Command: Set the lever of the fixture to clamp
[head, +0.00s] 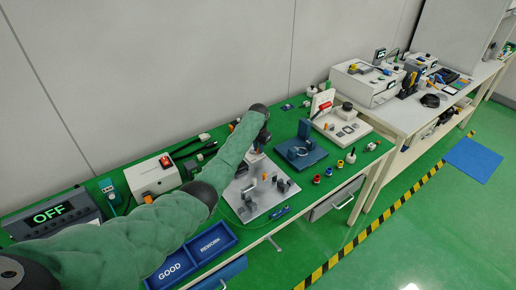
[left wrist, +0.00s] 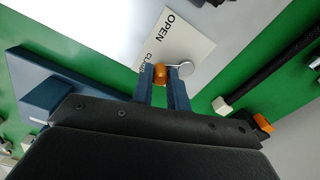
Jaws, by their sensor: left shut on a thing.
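In the left wrist view, the lever has an orange knob (left wrist: 160,75) and a round silver pivot end (left wrist: 184,68). My left gripper (left wrist: 166,82) has its blue fingers at the knob and is shut on it. Behind the lever is a white label (left wrist: 177,38) reading "OPEN" and a partly covered "CLAMP". The lever's lower part is hidden behind the fingers. In the head view my green-sleeved left arm reaches over the bench, and its gripper is mostly hidden by the wrist. A grey metal plate (head: 256,207) with dark blocks lies below it. My right gripper is not in view.
A blue fixture (head: 301,154) stands right of the plate. A white machine with a red switch (head: 153,175), an "OFF" display (head: 51,216) and blue "GOOD" and "REWORK" trays (head: 212,243) are to the left and front. Small coloured parts lie at right.

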